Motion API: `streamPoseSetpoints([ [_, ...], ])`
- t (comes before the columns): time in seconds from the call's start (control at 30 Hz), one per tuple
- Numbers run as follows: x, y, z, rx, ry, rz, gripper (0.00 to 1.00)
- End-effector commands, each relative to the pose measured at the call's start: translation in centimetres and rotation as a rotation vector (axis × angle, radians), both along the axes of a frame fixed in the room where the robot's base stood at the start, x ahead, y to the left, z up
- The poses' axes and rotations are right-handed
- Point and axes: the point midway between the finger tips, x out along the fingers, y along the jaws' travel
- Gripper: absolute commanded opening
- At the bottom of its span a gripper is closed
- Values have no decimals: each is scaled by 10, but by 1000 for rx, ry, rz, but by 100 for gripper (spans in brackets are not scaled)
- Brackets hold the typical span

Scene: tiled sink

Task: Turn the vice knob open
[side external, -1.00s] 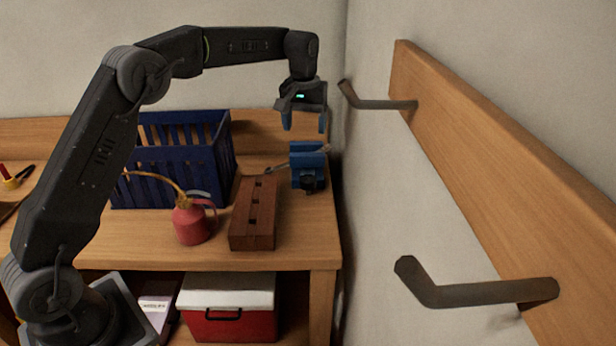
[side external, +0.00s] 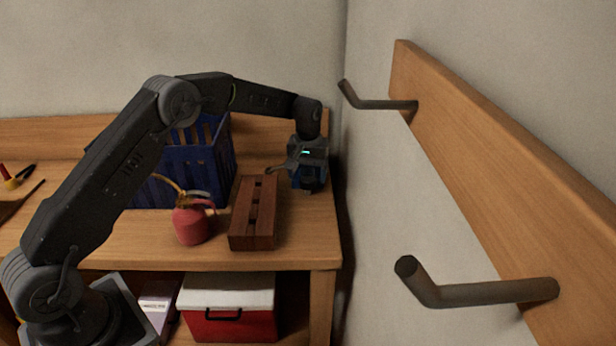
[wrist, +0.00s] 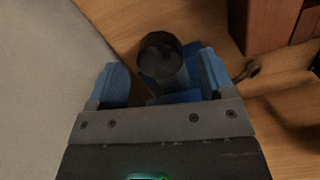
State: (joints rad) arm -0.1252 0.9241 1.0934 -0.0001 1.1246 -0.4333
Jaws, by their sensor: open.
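The blue vice (wrist: 176,98) stands at the right back corner of the bench, close to the wall. Its dark round knob (wrist: 160,55) shows in the wrist view between my blue fingers, and low at the front of the vice in the side view (side external: 310,185). A grey handle bar (side external: 277,169) sticks out left of the vice. My gripper (wrist: 160,76) is open and points down over the vice, one finger on each side of the knob. I cannot tell whether the fingers touch it. My gripper hides most of the vice in the side view.
A brown slotted wooden block (side external: 254,222) lies just left of the vice. A red oil can (side external: 190,224) and a blue crate (side external: 207,175) stand farther left. The wall is close on the right, with metal hooks (side external: 480,293) on a wooden rail.

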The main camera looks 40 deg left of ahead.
Motion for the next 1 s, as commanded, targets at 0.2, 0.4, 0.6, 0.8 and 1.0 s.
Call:
streamPoseSetpoints([
  [0.2, 0, 0, -14, 1, -1, 0, 75],
  [0.4, 0, 0, -14, 1, -1, 0, 75],
  [0.6, 0, 0, -14, 1, -1, 0, 62],
  [0.8, 0, 0, -14, 1, -1, 0, 42],
  [1.0, 0, 0, -14, 1, -1, 0, 26],
])
